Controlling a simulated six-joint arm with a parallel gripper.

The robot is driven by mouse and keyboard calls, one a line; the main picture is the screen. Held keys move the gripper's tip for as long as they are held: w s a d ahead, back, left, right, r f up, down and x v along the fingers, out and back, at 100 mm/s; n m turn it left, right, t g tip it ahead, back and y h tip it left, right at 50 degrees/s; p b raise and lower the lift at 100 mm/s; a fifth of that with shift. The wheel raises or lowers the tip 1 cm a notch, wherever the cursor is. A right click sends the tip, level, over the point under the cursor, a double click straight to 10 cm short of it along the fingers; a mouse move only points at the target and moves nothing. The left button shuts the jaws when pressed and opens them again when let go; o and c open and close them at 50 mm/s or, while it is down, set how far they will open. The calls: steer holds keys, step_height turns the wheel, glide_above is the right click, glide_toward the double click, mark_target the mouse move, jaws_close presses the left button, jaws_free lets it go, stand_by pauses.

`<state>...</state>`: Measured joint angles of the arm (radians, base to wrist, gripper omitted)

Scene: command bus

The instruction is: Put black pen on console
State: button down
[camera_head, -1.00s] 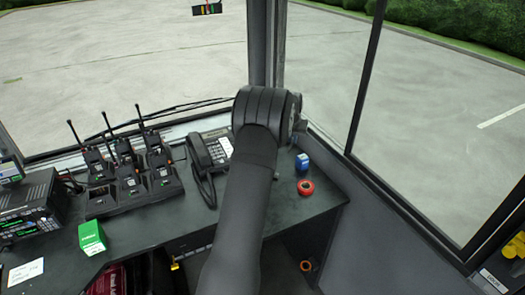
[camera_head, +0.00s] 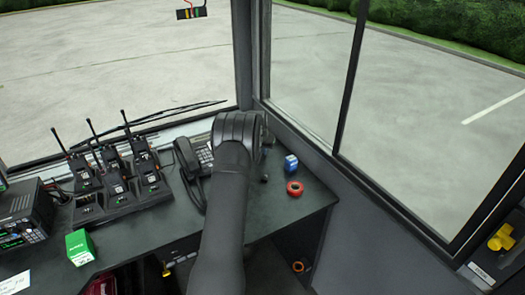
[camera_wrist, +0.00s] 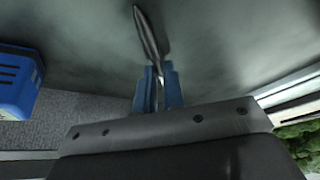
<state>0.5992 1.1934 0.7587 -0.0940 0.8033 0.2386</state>
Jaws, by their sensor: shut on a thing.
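In the wrist view my gripper (camera_wrist: 158,74), with blue fingers, is shut on a slim dark pen (camera_wrist: 148,34). The pen points up in the picture, away from the fingers. Behind it is the dark grey-green top of the console (camera_wrist: 225,40); I cannot tell whether the pen touches it. In the head view the console top (camera_head: 160,220) runs below the windows. My arm covers its right middle part and hides both gripper and pen there.
A blue box (camera_head: 291,164) and a red ring (camera_head: 295,188) stand right of my arm; the blue box also shows in the wrist view (camera_wrist: 14,82). Left are a telephone (camera_head: 187,158), several radios in a charger (camera_head: 120,190) and a green box (camera_head: 80,246).

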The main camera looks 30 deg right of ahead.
steer(key=shift+f, duration=0.1)
steer(key=c, duration=1.5)
jaws_free()
steer(key=v, duration=1.2)
steer(key=shift+w, duration=0.1)
steer(key=x, duration=1.1)
steer(key=shift+d+f, duration=0.15)
steer(key=shift+f, duration=0.2)
steer(key=shift+w+r, duration=0.1)
steer(key=shift+r, duration=1.05)
